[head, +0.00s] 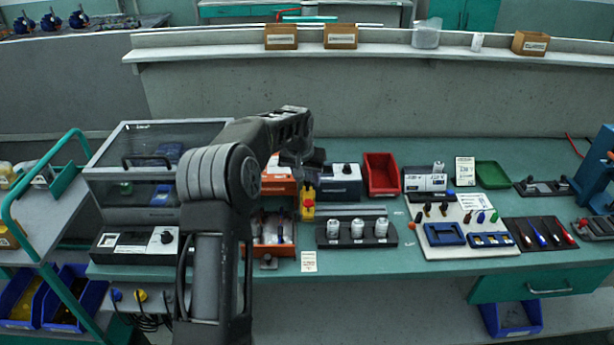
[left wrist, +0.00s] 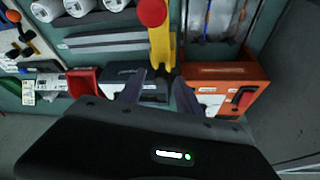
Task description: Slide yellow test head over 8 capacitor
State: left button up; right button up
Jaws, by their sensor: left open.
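The yellow test head (head: 308,212) with a red round button stands left of the capacitor tray. In the left wrist view the yellow test head (left wrist: 160,42) reaches down to the gap between my fingertips. My left gripper (head: 307,180) is open just behind it in the head view; the wrist view shows the two fingers (left wrist: 158,84) spread apart with nothing clamped. Three white capacitors, left (head: 333,228), middle (head: 357,228) and right (head: 381,228), stand upright in a black tray (head: 369,242). Their values are too small to read. My right gripper is out of view.
An orange-red instrument (head: 277,180) and a dark grey box (head: 340,184) stand behind. A red bin (head: 381,173) is to their right. A grey rail (head: 352,212) lies behind the capacitors. A white board with connectors (head: 460,225) lies right. My left arm hides part of the bench.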

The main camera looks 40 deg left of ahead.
pick_arm(q)
grip_shut()
dwell(0.3)
dwell(1.1)
